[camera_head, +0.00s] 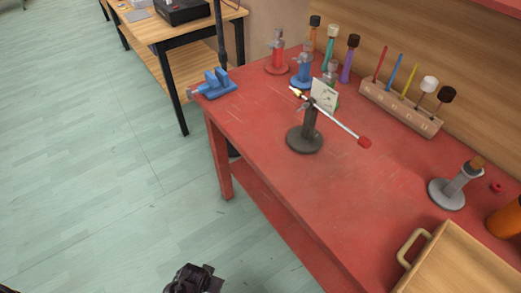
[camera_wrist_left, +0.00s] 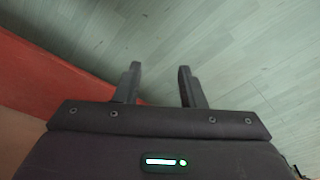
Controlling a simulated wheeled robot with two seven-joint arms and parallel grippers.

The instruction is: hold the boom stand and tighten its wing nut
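The boom stand (camera_head: 305,139) stands upright on the red table, with a dark round base and a short post. Its thin pale boom slants across the post top, with a yellowish tip at the upper left and a red end at the lower right. A small white card shows right behind the boom. The wing nut is too small to make out clearly. My left gripper (camera_head: 192,280) is low in the head view, over the floor, apart from the stand. In the left wrist view its two fingers (camera_wrist_left: 160,82) are spread and empty. My right gripper is not in view.
The red table (camera_head: 270,180) has free room in front of the stand. Behind are small coloured stands and a wooden rack (camera_head: 400,108) of mallets. A grey stand (camera_head: 447,193) and a wooden box (camera_head: 460,265) are at right. A blue clamp (camera_head: 215,84) sits at the far left corner.

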